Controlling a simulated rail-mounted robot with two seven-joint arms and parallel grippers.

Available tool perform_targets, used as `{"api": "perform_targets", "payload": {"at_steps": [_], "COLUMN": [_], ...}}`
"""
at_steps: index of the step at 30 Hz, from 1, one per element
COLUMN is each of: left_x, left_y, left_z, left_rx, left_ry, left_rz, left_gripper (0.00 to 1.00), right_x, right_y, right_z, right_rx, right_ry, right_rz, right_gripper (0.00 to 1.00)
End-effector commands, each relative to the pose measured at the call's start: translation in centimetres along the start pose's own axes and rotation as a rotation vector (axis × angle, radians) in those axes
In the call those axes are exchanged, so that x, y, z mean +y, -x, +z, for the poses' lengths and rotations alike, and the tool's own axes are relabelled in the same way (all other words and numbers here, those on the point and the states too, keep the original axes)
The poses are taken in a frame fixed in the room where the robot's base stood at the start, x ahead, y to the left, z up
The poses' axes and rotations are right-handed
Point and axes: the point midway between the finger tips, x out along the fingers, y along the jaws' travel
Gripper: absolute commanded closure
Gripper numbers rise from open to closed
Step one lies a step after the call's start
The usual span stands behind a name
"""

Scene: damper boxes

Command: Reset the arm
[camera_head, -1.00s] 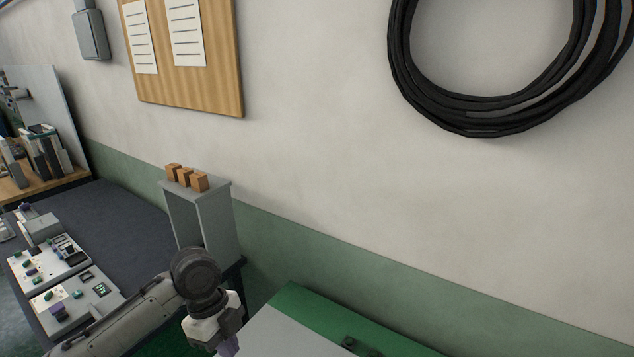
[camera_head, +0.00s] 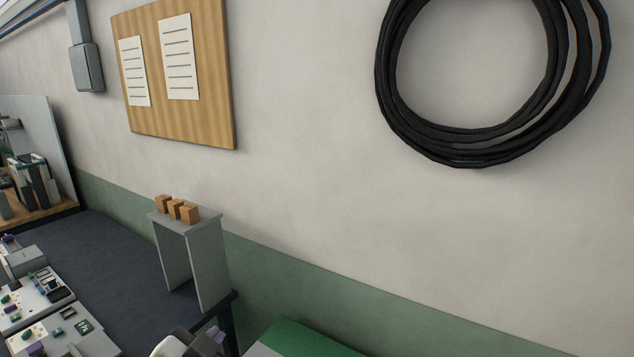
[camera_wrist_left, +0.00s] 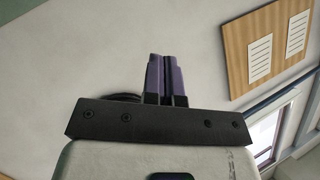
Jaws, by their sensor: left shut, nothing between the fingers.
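The left arm behind the wrist is out of the head view. My right gripper is in neither view.
Small orange-brown boxes (camera_head: 176,209) sit on a grey stand (camera_head: 207,262) on the dark table (camera_head: 110,270). Electronic panels (camera_head: 65,335) lie at left. A green-edged surface (camera_head: 300,338) is at the bottom. A cork board (camera_head: 180,120) and cable coil (camera_head: 480,150) hang on the wall.

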Motion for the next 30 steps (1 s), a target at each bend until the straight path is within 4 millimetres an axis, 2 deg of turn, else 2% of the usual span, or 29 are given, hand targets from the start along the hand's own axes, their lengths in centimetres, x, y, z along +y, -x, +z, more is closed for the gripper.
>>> {"api": "perform_targets", "payload": {"at_steps": [1,5,11,19,21,24,30], "left_x": [0.9,2.4,6.2,13.9,15.8,18.3,22.1], "left_y": [0.5,1.8,4.0,8.8,10.3,12.5,16.8], "left_z": [2.0,7.1,15.9,28.5,31.0,33.7,37.6], "left_rx": [-0.011,-0.064,-0.220,-0.532,-0.605,-0.691,-0.833], "left_ry": [0.047,0.153,0.294,0.429,0.447,0.463,0.477], "left_rz": [-0.003,-0.020,0.015,0.126,0.154,0.195,0.262], "left_gripper": [1.00,1.00,1.00,1.00,1.00,1.00,1.00], "right_x": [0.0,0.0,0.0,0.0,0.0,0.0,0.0], "right_y": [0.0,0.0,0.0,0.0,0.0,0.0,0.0], "right_z": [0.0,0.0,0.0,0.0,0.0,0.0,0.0], "right_rx": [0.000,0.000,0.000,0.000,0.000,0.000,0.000], "right_ry": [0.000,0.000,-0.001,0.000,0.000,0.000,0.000], "right_rz": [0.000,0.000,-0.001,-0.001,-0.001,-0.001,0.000], "right_gripper": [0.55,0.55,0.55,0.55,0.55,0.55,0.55]}}
